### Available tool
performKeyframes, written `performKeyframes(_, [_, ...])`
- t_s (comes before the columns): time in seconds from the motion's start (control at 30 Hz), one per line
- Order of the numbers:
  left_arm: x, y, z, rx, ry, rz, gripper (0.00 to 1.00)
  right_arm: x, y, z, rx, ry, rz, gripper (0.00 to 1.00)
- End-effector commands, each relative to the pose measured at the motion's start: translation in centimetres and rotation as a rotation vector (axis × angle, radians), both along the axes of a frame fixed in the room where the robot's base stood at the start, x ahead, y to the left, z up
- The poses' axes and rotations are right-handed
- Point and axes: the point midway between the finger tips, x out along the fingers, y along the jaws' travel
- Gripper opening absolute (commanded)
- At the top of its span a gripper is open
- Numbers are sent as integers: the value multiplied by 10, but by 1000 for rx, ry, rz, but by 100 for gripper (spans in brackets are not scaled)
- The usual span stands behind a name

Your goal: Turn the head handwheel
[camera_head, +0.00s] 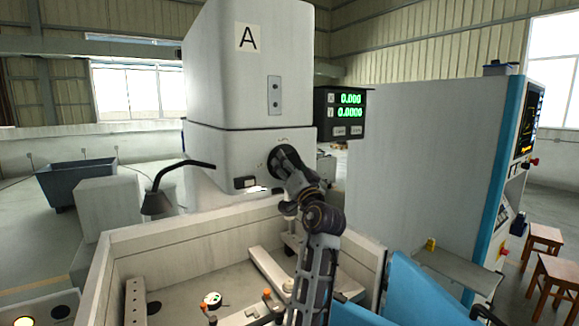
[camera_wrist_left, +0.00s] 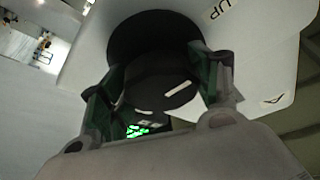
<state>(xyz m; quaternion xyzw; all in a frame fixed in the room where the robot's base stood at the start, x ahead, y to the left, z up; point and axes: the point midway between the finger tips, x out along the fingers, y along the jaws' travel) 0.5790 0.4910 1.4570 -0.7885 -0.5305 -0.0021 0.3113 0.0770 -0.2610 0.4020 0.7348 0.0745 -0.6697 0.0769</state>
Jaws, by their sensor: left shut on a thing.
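The head handwheel (camera_head: 281,157) is a dark round wheel on the front of the white machine head (camera_head: 225,150). In the left wrist view, the handwheel (camera_wrist_left: 155,38) is a wide black disc with a black hub that carries a white line mark. My left gripper (camera_head: 290,172) reaches up to the wheel from below and hides part of it. In the left wrist view, the fingers of my left gripper (camera_wrist_left: 162,82) are on either side of the black hub, shut on it. My right gripper is not in view.
A readout box (camera_head: 340,113) with green digits, X 0.000 and Y 0.0000, is right of the head. A bent lamp (camera_head: 157,203) is to the left. The open work tank (camera_head: 145,237) lies below, with clamps and small parts inside. A control cabinet (camera_head: 425,160) stands at right.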

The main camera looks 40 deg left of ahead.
Motion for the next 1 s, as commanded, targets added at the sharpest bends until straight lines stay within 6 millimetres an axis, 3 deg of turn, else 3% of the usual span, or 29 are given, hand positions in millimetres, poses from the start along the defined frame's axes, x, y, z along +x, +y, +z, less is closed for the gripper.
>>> performKeyframes(0.1, [0,0,0,3,1,0,39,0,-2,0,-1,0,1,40])
performKeyframes(0.13, [0,0,0,2,1,1,66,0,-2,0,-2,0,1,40])
performKeyframes(0.3, [0,0,0,2,0,1,85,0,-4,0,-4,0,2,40])
performKeyframes(0.73, [-1,-2,-1,0,1,0,85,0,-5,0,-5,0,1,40])
performKeyframes(1.0, [-9,-18,-8,0,2,-1,85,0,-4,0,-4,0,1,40])
